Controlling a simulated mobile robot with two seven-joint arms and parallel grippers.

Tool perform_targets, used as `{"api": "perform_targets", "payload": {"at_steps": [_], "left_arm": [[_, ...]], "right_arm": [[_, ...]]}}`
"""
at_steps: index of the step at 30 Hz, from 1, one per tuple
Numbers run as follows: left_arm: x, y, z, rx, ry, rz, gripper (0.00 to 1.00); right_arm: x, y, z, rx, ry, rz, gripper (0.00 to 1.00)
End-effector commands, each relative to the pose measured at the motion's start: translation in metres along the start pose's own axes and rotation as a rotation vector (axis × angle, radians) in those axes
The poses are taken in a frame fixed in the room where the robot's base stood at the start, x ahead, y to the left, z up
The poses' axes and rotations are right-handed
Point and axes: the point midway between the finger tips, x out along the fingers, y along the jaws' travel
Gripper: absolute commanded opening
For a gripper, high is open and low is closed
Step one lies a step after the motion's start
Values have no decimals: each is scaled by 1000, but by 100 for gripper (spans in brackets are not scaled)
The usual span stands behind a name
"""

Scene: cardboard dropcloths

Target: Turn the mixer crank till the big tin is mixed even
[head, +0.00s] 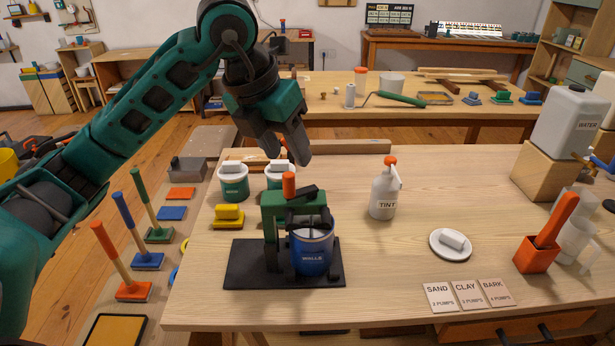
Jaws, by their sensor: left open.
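The mixer (273,218) is a green stand on a black base plate (243,262) at the table's front left. A crank with an upright orange knob (289,186) is on top of it. The big blue tin (312,258), labelled WALLS, stands in the mixer. The mixer head is over its mouth, and I cannot tell how even the paint is. My left gripper (289,159) is open, pointing down just above and behind the orange knob, apart from it as far as I can see. My right gripper is out of view.
The wood between is clear.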

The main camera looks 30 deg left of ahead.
Motion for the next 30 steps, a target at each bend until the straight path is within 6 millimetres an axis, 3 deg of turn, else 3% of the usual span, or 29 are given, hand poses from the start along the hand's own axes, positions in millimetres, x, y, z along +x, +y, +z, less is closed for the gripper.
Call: {"api": "perform_targets", "payload": {"at_steps": [4,8,21,30], "left_arm": [[-19,26,6,-55,-37,131,50],[-12,31,6,-63,-37,147,50],[73,41,8,-61,-33,140,50],[105,46,10,-60,-36,140,50]], "right_arm": [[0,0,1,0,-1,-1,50],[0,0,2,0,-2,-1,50],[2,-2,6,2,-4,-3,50],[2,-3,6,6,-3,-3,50]]}}
